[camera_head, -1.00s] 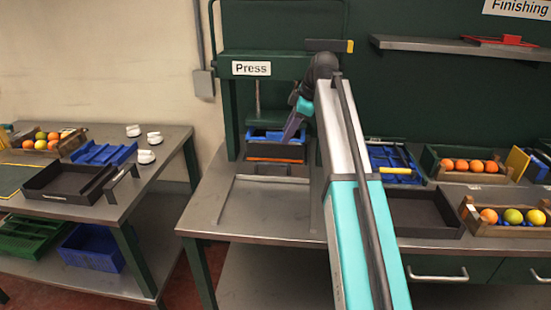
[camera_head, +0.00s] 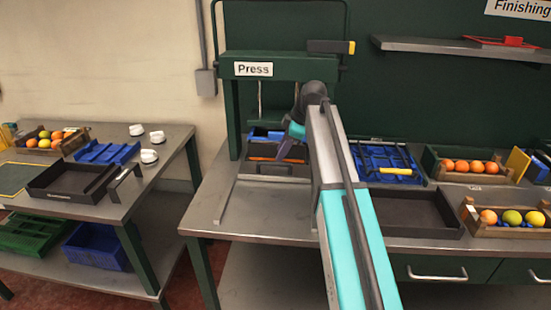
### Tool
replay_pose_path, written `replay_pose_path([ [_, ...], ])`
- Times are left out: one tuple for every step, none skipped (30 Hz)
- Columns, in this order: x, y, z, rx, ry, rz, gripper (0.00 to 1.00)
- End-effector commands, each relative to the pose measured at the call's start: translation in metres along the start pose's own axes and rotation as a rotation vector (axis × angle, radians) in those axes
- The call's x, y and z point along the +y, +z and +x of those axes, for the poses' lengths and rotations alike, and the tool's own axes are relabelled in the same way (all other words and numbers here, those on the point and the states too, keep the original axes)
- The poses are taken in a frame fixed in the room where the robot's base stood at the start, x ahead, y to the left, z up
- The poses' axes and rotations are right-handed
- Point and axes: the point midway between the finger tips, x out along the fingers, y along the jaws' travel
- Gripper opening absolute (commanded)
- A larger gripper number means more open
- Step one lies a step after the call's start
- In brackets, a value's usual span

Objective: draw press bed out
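The green press (camera_head: 305,64) with a "Press" label stands at the back of the middle bench. Its bed (camera_head: 262,158), a dark tray with an orange front strip and a dark front handle (camera_head: 274,168), sits under the press frame. A blue container (camera_head: 266,134) shows on the bed. My gripper (camera_head: 284,152) points down in front of the bed's right part, close above the handle. I cannot tell whether it touches the bed. Its fingers are small and dark here, and their opening does not show. My arm hides the bed's right side.
Bare guide rails (camera_head: 222,200) and free bench top lie before the press. To the right are a blue rack (camera_head: 385,158), an empty black tray (camera_head: 420,215) and crates of fruit (camera_head: 470,168). A left table (camera_head: 140,200) holds trays and white pieces.

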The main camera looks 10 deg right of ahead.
Motion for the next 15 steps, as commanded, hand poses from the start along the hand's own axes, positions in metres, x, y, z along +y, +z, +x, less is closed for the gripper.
replay_pose_path([
  [0.000,-0.001,0.006,0.000,-0.001,0.000,0.31],
  [0.000,-0.001,0.010,0.000,-0.001,0.000,0.31],
  [0.000,0.000,0.015,-0.001,-0.002,0.000,0.31],
  [0.000,0.000,0.019,-0.001,-0.002,0.000,0.31],
  [0.000,0.000,0.022,-0.001,-0.001,0.000,0.31],
  [0.000,0.000,0.026,-0.001,0.000,0.000,0.31],
  [0.000,0.000,0.030,-0.001,-0.001,0.000,0.31],
  [0.000,0.000,0.033,-0.001,-0.001,0.001,0.31],
  [0.000,0.001,0.037,-0.001,-0.001,0.001,0.31],
  [0.000,0.001,0.039,-0.001,-0.001,0.001,0.31],
  [0.000,0.001,0.041,-0.001,0.000,0.001,0.31],
  [0.001,0.001,0.043,-0.001,0.001,0.001,0.31],
  [0.001,0.001,0.045,0.000,0.001,0.001,0.31],
  [0.001,0.001,0.046,-0.001,0.001,0.001,0.31],
  [0.001,0.001,0.048,-0.001,0.001,0.001,0.31],
])
